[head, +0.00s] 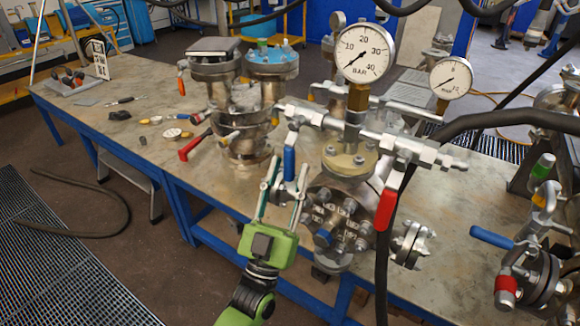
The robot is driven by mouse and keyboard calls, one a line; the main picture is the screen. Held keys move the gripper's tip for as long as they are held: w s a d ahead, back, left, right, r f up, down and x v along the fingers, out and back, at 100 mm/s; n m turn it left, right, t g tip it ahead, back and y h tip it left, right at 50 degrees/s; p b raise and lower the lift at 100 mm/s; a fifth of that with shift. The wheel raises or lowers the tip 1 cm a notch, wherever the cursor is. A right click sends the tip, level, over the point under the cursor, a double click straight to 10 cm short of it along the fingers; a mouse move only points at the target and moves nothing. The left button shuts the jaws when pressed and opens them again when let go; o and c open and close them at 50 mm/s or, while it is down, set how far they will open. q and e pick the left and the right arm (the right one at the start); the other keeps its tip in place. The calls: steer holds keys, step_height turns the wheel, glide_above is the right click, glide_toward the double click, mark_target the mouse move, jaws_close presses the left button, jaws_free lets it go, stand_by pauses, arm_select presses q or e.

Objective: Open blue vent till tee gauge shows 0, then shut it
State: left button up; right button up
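The tee gauge (365,52), a large white BAR dial, stands on a brass fitting above the tee on the flanged vessel (340,218). Its needle points to the lower left, near the low end of the scale; the exact reading is too small to tell. The blue vent handle (289,163) hangs down from the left arm of the tee. My green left gripper (287,179) is open just below it, its fingers to either side of the handle's lower part in the picture. Contact cannot be told. My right gripper is out of view.
A black hose crosses at right. Another blue lever (492,237) is on right-hand pipework. A second vessel (243,125) with red handles stands behind. The table's left part (150,88) holds small tools.

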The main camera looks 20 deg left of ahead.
arm_select(q)
steer(key=v, duration=1)
steer(key=shift+s+f, duration=0.2)
